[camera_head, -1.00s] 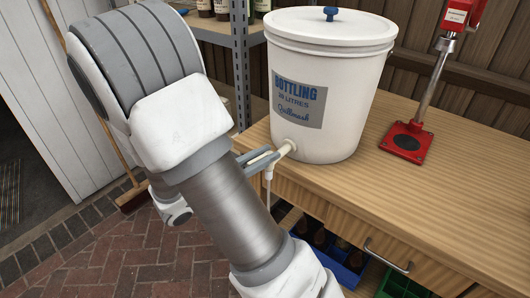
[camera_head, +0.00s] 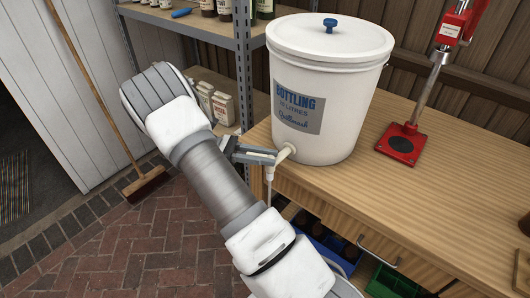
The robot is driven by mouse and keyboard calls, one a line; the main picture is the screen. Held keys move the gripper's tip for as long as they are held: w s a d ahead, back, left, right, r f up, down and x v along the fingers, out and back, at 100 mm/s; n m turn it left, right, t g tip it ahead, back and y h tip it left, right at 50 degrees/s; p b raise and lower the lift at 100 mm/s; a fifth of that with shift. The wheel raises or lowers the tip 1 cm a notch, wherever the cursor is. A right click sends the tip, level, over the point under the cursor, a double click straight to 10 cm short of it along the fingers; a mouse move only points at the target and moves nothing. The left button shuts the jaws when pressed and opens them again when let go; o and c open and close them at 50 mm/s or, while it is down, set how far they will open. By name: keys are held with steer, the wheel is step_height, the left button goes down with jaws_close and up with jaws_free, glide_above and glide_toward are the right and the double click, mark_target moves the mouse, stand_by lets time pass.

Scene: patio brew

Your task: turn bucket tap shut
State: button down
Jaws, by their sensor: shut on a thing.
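A white bottling bucket (camera_head: 328,92) with a lid and blue knob stands on the wooden bench near its left edge. Its tap (camera_head: 284,153) sticks out low on the left side, over the bench edge. A thin pale tube or spout (camera_head: 269,178) hangs down below the tap. My gripper (camera_head: 268,156) reaches the tap from the left, with its grey fingers closed at the tap's outer end. The lever is mostly hidden by the fingers, so its angle cannot be told.
A red bottle capper (camera_head: 402,143) stands on the bench (camera_head: 430,195) to the right. Crates with bottles sit below, including a green one (camera_head: 392,284). Metal shelving (camera_head: 242,65) rises behind my arm. A broom (camera_head: 146,184) leans at the left above brick paving.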

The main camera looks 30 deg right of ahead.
steer(key=m+g+y+p, duration=0.2)
steer(key=y, duration=0.1)
steer(key=m+g+y+p, duration=0.1)
steer(key=shift+w+d+r+m+g+p, duration=0.15)
steer(key=shift+d+r+m+g+p, duration=0.05)
steer(key=shift+r+m+g+p, duration=0.1)
steer(key=shift+f+m+g+y+p, duration=0.15)
steer(key=shift+m+g+y+p, duration=0.25)
steer(key=shift+y+p, duration=0.45)
steer(key=shift+f+y, duration=0.15)
steer(key=shift+y, duration=0.1)
steer(key=c, duration=0.9)
jaws_free()
steer(key=shift+w, duration=0.1)
